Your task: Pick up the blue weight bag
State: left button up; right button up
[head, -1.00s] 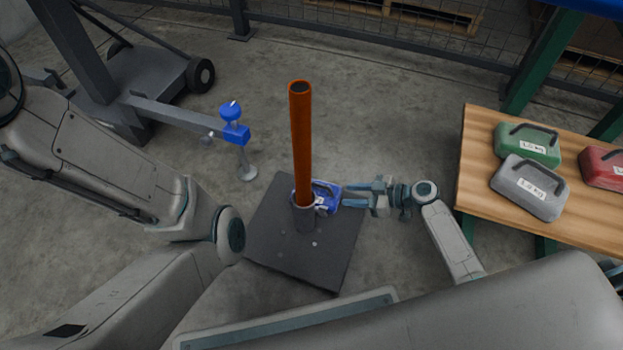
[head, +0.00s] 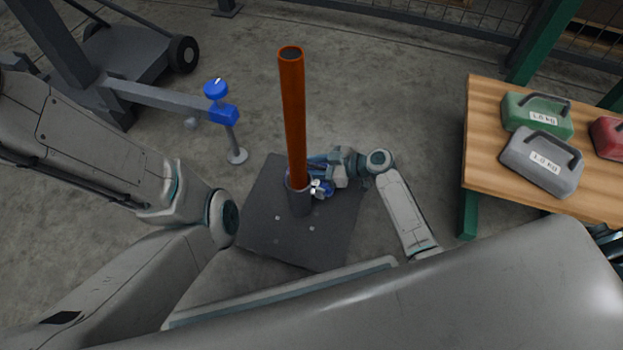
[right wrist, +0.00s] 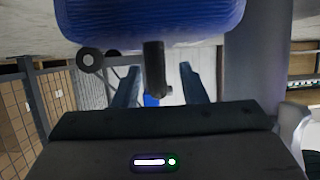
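My right gripper (right wrist: 158,88) is open, with one finger on each side of the handle and gaps on both sides. My left arm enters the head view from the left, but its gripper is not visible.
The post stands in a dark socket on a black base plate (head: 270,235). A blue-topped stand (head: 222,112) is left of it. A wooden table (head: 483,160) at right holds green (head: 522,108), grey (head: 540,165) and red (head: 608,135) weight bags.

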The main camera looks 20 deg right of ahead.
jog(key=shift+w+a+f, duration=0.15)
jog(key=shift+w+a, duration=0.05)
jog(key=shift+a, duration=0.1)
jog(key=shift+c, duration=0.5)
grip_shut()
dwell(0.8)
